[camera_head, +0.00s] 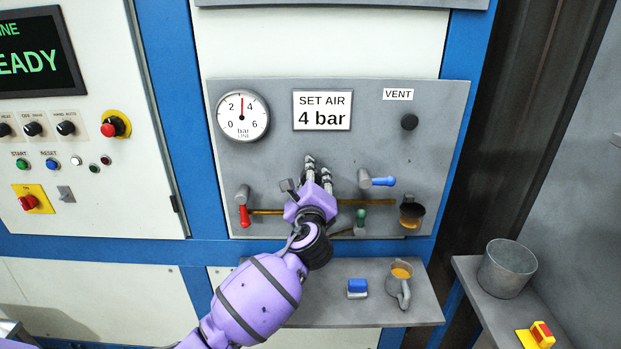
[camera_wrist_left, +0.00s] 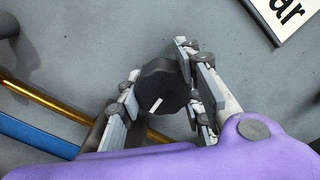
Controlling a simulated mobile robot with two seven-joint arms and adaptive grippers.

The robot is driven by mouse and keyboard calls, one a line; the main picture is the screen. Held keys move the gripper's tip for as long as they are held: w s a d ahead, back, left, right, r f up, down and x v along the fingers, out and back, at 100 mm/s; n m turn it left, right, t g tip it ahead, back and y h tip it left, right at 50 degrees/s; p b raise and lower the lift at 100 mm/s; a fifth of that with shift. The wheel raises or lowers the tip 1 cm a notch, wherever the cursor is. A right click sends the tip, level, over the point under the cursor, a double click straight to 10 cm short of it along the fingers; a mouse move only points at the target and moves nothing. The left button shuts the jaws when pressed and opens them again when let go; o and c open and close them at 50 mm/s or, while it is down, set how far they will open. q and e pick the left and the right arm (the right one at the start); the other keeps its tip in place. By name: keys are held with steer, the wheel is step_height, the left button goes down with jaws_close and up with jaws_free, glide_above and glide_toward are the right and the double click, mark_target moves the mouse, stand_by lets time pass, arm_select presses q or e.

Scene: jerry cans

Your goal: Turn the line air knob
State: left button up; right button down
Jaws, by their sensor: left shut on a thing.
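The line air knob is a dark, faceted knob (camera_wrist_left: 160,86) with a white mark, seen between my left gripper's fingers in the left wrist view. My left gripper (camera_wrist_left: 168,92) is shut on it, with fingers on both sides. In the head view my left gripper (camera_head: 318,170) reaches up to the grey panel (camera_head: 285,155) and hides the knob. The round gauge (camera_head: 243,115) at the panel's upper left has its needle pointing nearly straight up, between 2 and 4. The sign (camera_head: 322,110) reads SET AIR 4 bar. My right gripper is not in view.
A red-handled valve (camera_head: 243,214) is left of my gripper, a blue-handled valve (camera_head: 380,181) right. A black VENT knob (camera_head: 409,122) sits upper right. Below, a shelf (camera_head: 325,315) holds a blue-topped block (camera_head: 357,287) and a jug (camera_head: 400,283). A metal bucket (camera_head: 506,269) stands at right.

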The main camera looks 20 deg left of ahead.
arm_select(q)
steer(key=shift+s+f, duration=0.1)
steer(key=shift+f, duration=0.5)
steer(key=o, duration=1)
steer(key=shift+o, duration=0.6)
steer(key=shift+r, duration=0.4)
steer(key=v, duration=1.2)
steer(key=shift+o, duration=0.3)
